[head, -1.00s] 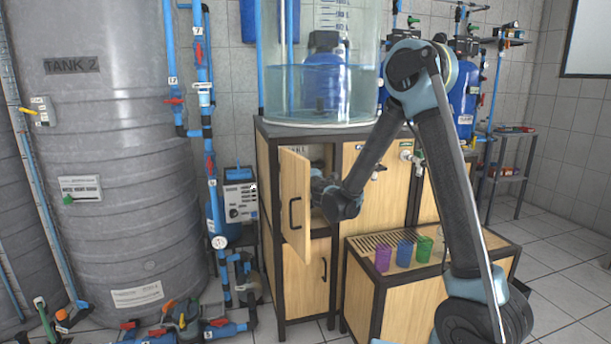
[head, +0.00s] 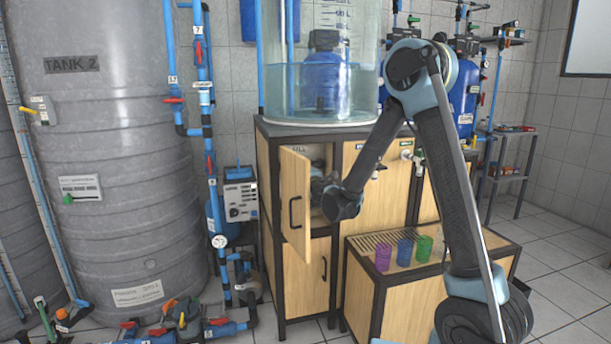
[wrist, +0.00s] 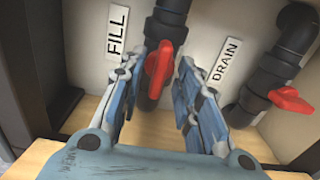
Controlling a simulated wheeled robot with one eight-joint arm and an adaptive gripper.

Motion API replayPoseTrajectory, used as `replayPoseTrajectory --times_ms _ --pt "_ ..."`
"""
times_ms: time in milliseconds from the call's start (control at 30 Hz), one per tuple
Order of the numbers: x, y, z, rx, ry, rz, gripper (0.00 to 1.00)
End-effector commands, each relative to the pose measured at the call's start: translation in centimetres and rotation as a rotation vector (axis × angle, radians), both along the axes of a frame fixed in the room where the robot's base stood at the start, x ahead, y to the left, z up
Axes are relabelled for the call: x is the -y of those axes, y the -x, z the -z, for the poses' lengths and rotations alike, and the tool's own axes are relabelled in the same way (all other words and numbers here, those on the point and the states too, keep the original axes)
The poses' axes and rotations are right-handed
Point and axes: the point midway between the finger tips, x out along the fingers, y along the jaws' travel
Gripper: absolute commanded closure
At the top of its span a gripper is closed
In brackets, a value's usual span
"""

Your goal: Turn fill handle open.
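In the wrist view, the red fill handle (wrist: 159,68) sits on a dark vertical pipe, beside a white label (wrist: 117,34) reading FILL. The handle points along the pipe's length. My gripper (wrist: 163,70) is open, with one blue-grey finger on each side of the handle. A gap shows between handle and fingers, though contact at the right finger is hard to judge. In the head view, my arm reaches into the open upper compartment of the wooden cabinet (head: 306,272), and my gripper is mostly hidden there.
A red drain handle (wrist: 290,101) on another dark pipe, beside the DRAIN label (wrist: 225,60), is right of my gripper. The open cabinet door (head: 296,205) stands left of my arm. A slatted bench (head: 365,262) with several coloured cups is to the right.

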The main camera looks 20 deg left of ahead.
Motion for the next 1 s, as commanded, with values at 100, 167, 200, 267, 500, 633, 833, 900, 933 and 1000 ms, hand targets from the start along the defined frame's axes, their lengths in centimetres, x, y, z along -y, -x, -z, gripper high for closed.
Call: replayPoseTrajectory --times_ms 100,167,200,267,500,633,833,900,933,1000 --pt "0.1 0.1 0.0 0.0 0.0 0.0 0.69" --pt "0.2 0.4 0.0 0.0 0.0 0.0 0.69" --pt "0.4 0.6 0.0 0.0 0.0 0.0 0.69" --pt "0.7 1.1 0.0 0.0 0.0 0.0 0.69" --pt "2.5 4.1 0.0 0.0 0.0 -0.002 0.69" --pt "3.5 5.5 0.1 -0.001 0.001 -0.001 0.69" --pt "4.0 6.3 0.1 -0.001 0.0 0.0 0.69" --pt "4.0 6.3 0.1 -0.001 0.0 0.0 0.69" --pt "4.0 6.3 0.1 -0.001 0.0 0.0 0.69" --pt "4.0 6.3 0.1 -0.001 0.0 0.0 0.69"
